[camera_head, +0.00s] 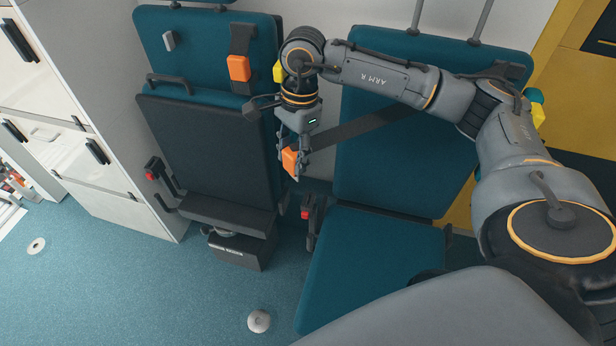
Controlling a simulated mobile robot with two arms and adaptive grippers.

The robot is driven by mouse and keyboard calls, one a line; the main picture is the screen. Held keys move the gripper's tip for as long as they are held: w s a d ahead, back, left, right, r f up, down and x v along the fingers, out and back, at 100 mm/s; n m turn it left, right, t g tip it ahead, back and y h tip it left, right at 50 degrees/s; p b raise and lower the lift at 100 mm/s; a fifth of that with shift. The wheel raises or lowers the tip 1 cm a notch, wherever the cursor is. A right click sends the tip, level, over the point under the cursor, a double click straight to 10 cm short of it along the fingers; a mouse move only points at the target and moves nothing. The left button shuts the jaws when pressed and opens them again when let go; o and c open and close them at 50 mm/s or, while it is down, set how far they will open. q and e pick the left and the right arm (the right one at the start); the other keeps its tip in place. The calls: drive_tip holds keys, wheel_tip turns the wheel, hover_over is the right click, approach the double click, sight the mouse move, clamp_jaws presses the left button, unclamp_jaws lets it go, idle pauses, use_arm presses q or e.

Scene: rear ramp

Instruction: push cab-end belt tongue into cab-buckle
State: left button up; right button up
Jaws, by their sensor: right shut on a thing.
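My right gripper (292,150) points down and is shut on an orange belt tongue (290,161) between the two seats. A dark belt (370,127) runs from this tongue up to the right across the right seat's backrest. A dark buckle with a red button (306,213) stands below the tongue, at the left side of the right seat's cushion. The tongue is above the buckle and apart from it. My left gripper is not in view.
A second orange tongue (239,68) hangs on the left seat's backrest (157,35). Another red-button buckle (153,175) is at that seat's left side. The left seat's cushion (205,150) is folded up. White cabinets (95,170) stand at left. The blue floor (150,285) is largely clear.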

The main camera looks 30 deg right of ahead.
use_arm(q)
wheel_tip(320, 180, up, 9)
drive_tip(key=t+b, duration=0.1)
drive_tip(key=b, duration=1)
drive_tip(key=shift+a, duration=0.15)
use_arm(e)
drive_tip(key=w+d+f+m, duration=0.2)
drive_tip(key=d+f+m, duration=0.1)
drive_tip(key=f+m, duration=0.2)
drive_tip(key=w+d+f+m+t, duration=0.1)
drive_tip(key=w+d+f+m, duration=0.2)
drive_tip(key=f+m, duration=0.3)
wheel_tip(320, 180, down, 2)
drive_tip(key=shift+d+f+t+h, duration=0.15)
drive_tip(key=shift+d+t+h, duration=0.15)
drive_tip(key=shift+d, duration=0.35)
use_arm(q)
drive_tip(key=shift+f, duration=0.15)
use_arm(e)
drive_tip(key=shift+w+f, duration=0.1)
